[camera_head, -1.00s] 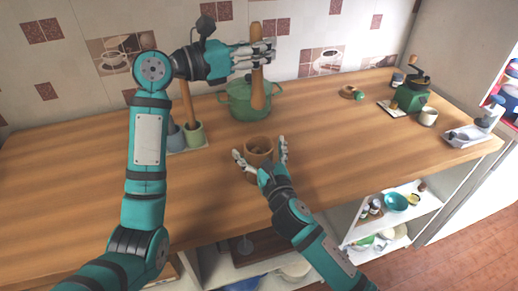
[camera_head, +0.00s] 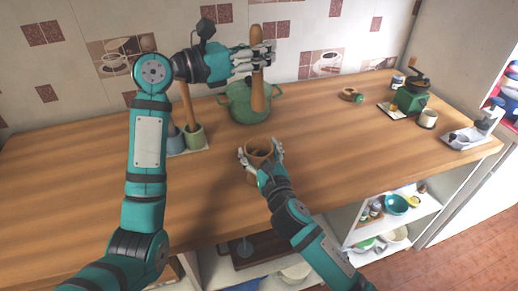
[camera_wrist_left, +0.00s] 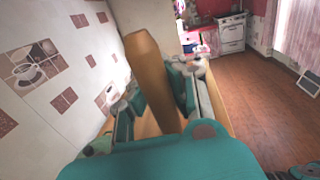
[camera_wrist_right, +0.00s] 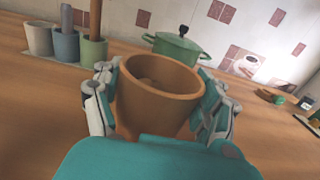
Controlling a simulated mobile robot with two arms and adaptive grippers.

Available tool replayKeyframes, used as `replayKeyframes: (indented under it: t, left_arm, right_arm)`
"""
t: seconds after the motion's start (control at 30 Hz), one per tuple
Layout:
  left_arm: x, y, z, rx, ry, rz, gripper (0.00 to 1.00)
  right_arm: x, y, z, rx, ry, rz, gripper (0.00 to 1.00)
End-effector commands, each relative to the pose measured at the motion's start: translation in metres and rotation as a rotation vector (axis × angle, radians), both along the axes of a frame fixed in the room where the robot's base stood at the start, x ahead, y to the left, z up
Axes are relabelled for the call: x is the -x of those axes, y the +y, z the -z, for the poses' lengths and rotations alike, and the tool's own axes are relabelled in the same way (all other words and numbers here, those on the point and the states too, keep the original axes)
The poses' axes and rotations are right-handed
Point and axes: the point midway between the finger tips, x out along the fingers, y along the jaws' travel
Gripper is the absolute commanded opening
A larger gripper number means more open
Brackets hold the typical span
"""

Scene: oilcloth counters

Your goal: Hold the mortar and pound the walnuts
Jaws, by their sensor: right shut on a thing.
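The brown mortar (camera_head: 257,161) stands on the wooden counter. My right gripper (camera_head: 260,149) is shut on it, with fingers on both sides of its wall. In the right wrist view the mortar (camera_wrist_right: 150,107) fills the space between the fingers, and some brown pieces (camera_wrist_right: 148,82), probably the walnuts, show low inside it. My left gripper (camera_head: 262,57) is shut on the wooden pestle (camera_head: 257,96) and holds it upright in the air, above and behind the mortar. The pestle (camera_wrist_left: 155,82) also shows between the fingers in the left wrist view.
A green lidded pot (camera_head: 240,103) stands behind the mortar. Cups with upright tools (camera_head: 193,135) stand on a tray to the left. A green coffee grinder (camera_head: 411,98) and a white cup (camera_head: 428,118) are at the far right.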

Motion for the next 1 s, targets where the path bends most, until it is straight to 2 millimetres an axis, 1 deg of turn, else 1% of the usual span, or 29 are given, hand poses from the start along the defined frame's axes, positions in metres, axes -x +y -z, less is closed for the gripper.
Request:
replayKeyframes:
  t: [0.07,0.2,0.3,0.4,0.57,1.0]
  left_arm:
    - [-0.001,0.0,0.009,-0.006,0.004,0.0,0.0]
    - [-0.002,-0.002,0.041,-0.019,0.01,-0.001,0.0]
    - [-0.001,-0.004,0.058,-0.024,0.011,0.0,0.0]
    - [-0.001,-0.004,0.067,-0.028,0.012,0.0,0.0]
    - [-0.001,-0.004,0.075,-0.027,0.011,0.0,0.0]
    - [-0.001,-0.004,0.11,-0.026,0.012,0.0,0.0]
  right_arm:
    - [0.0,0.0,0.001,0.0,0.001,0.0,0.31]
    - [0.0,0.0,0.001,0.001,0.001,0.0,0.31]
    - [0.0,0.0,0.0,0.001,0.001,0.0,0.31]
    - [0.0,0.0,0.0,0.001,0.001,0.0,0.31]
    - [0.0,0.0,0.001,0.0,0.001,0.0,0.31]
    - [0.0,0.0,0.001,0.0,0.001,0.0,0.31]
